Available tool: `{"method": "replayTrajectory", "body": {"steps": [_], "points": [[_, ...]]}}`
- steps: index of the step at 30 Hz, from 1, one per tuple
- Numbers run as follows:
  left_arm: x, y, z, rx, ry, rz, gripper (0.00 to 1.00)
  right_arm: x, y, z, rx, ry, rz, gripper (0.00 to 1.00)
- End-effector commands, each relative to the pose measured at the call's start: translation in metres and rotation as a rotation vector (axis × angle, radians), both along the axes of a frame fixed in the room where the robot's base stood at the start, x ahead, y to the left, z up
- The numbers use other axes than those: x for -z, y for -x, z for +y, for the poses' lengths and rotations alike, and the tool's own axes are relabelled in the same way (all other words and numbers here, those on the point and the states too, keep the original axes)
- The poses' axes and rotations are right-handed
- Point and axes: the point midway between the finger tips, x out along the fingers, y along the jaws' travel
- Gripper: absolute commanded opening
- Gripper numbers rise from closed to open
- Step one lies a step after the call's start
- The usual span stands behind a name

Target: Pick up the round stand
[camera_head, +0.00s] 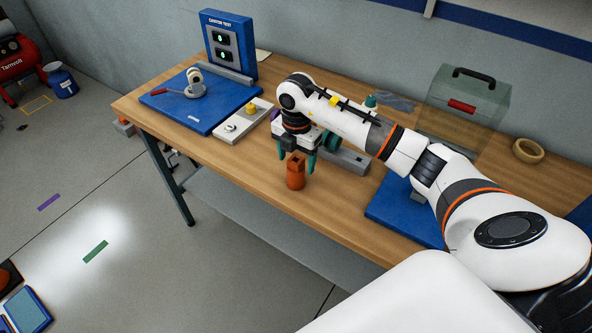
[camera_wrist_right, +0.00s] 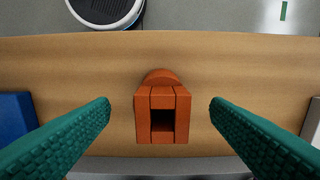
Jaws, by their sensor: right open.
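The round stand (camera_head: 296,177) is a small orange-brown upright piece with a round lower part and a slotted, blocky top. It stands on the wooden table near the front edge. My right gripper (camera_head: 297,158) is open above it, pointing down, with its teal fingers to either side of the stand's top in the picture. In the right wrist view the stand (camera_wrist_right: 162,122) shows in the middle between the two open fingers (camera_wrist_right: 160,107), with a clear gap on each side. No finger visibly touches it. My left gripper is not in view.
A blue mat (camera_head: 195,118) with a small grey fixture, a light tray with a yellow knob (camera_head: 250,107) and a blue tester box (camera_head: 230,45) are on the left. A clear case (camera_head: 468,100) and tape roll (camera_head: 528,151) stand at right.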

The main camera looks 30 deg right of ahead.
Motion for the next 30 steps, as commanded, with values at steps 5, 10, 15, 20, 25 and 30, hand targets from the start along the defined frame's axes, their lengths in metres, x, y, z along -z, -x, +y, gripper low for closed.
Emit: {"method": "replayTrajectory", "body": {"steps": [5,10,15,20,25,30], "points": [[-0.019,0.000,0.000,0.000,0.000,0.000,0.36,0.023,0.000,0.001,0.000,-0.002,0.007,0.72],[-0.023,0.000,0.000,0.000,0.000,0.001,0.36,0.045,-0.001,0.001,0.000,-0.002,0.004,0.72],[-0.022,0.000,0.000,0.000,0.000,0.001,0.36,0.050,-0.001,0.001,-0.002,-0.001,0.001,0.72],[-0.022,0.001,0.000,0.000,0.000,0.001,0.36,0.049,-0.001,0.001,-0.002,-0.001,0.001,0.62],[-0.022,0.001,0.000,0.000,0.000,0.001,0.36,0.049,-0.001,0.001,-0.001,-0.001,0.001,0.34],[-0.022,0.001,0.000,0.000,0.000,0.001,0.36,0.049,-0.001,0.001,-0.001,-0.001,0.001,0.06]]}}
